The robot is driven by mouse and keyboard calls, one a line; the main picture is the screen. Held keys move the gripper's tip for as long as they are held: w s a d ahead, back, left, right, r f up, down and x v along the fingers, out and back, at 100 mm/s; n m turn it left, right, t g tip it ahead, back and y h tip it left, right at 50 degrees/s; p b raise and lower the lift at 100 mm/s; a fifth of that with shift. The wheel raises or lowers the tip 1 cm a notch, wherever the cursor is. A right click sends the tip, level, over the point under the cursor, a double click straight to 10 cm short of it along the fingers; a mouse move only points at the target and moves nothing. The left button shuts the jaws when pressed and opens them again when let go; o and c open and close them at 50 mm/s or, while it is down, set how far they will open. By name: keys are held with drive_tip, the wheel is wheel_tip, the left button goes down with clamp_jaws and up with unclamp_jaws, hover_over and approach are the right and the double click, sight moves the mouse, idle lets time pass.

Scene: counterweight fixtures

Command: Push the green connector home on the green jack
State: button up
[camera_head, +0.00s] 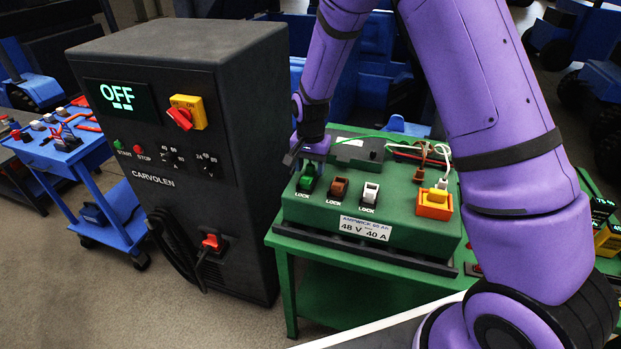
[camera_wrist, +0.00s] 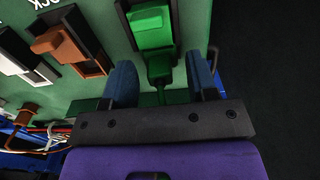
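The green jack (camera_head: 307,182) is the leftmost of three lever jacks on the green box. Its bright green lever (camera_wrist: 150,30) shows at the top of the wrist view. A darker green connector (camera_wrist: 160,70) lies in line with the jack, at its end; I cannot tell how deep it sits. My gripper (camera_wrist: 161,80) has its blue fingers on either side of the connector, with visible gaps on both sides. In the head view my gripper (camera_head: 311,154) is just behind the green jack and hides the connector.
A brown jack (camera_head: 338,189) and a white jack (camera_head: 370,193) stand right of the green one. An orange block (camera_head: 435,205) with a white plug is further right. A thin green wire (camera_head: 372,137) runs across the box. A black cabinet (camera_head: 190,150) reading OFF stands close on the left.

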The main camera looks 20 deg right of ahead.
drive_tip(key=shift+r, duration=0.1)
drive_tip(key=s+d+r+n+t, duration=0.1)
drive_tip(key=s+d+r, duration=0.15)
drive_tip(key=r, duration=0.85)
drive_tip(key=s+d+r+n, duration=0.15)
drive_tip(key=s+r, duration=0.25)
drive_tip(key=r, duration=0.7)
drive_tip(key=s+d+r+n+t, duration=0.1)
drive_tip(key=s+d+r, duration=0.1)
drive_tip(key=s, duration=0.7)
drive_tip(key=s+d+r+n+t, duration=0.1)
drive_tip(key=s+d+r+n, duration=0.1)
drive_tip(key=s+r, duration=0.3)
drive_tip(key=s+d+r+n+t, duration=0.1)
drive_tip(key=s+d+r+t, duration=0.1)
drive_tip(key=s, duration=1)
wheel_tip(320, 180, up, 2)
drive_tip(key=shift+s+d+r, duration=0.1)
drive_tip(key=shift+s+d, duration=0.3)
drive_tip(key=shift+d, duration=0.25)
